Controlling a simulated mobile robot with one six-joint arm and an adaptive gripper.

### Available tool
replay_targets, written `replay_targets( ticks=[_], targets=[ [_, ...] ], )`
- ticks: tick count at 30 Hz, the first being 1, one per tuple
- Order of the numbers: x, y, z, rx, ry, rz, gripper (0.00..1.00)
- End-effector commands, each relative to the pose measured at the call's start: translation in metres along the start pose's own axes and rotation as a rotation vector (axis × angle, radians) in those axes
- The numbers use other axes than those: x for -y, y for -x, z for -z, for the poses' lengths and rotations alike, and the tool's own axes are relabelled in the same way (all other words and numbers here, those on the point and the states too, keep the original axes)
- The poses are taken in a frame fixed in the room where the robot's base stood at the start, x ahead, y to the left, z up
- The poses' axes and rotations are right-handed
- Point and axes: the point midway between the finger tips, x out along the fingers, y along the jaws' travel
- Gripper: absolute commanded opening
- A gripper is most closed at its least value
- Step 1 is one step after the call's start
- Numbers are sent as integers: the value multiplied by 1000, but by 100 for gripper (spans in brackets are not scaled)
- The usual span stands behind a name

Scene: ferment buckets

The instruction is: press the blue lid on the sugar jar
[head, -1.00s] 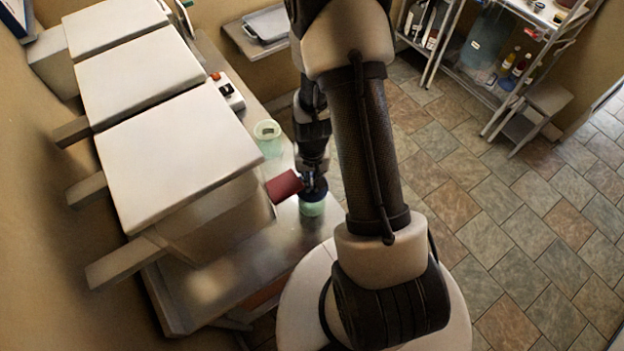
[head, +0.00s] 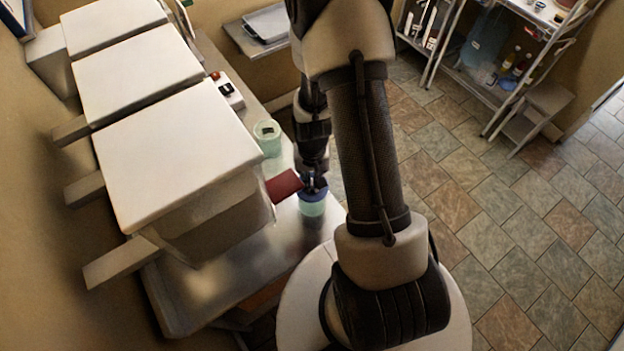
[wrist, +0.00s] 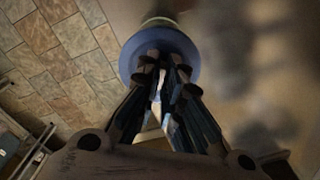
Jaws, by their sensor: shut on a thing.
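The blue lid (head: 312,194) is at the mouth of a pale green jar (head: 312,208), which I take for the sugar jar, near the right edge of the metal bench. My gripper (head: 314,182) is above it, pointing down, and shut on the lid. In the wrist view the lid (wrist: 160,45) is a round blue disc at my closed fingertips (wrist: 163,62), with a sliver of something pale beyond its far edge. I cannot tell whether the lid is fully seated. My fingers and wrist hide part of its top.
A second pale green container (head: 268,140), open on top, stands farther back on the bench (head: 210,285). A dark red block (head: 284,185) is just left of the lid. Large white-topped boxes (head: 175,155) fill the left side.

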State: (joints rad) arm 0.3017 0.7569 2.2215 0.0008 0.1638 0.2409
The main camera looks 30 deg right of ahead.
Motion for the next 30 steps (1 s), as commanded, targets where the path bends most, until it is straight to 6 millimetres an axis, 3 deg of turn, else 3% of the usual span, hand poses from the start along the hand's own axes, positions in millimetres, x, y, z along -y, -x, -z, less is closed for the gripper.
replay_targets(
  ticks=[28, 29, 30],
  targets=[
    [0, 0, 0, 0, 0, 0, 0],
    [0, 0, 0, 0, 0, 0, 9],
    [0, 0, 0, -1, 0, 0, 12]
  ],
)
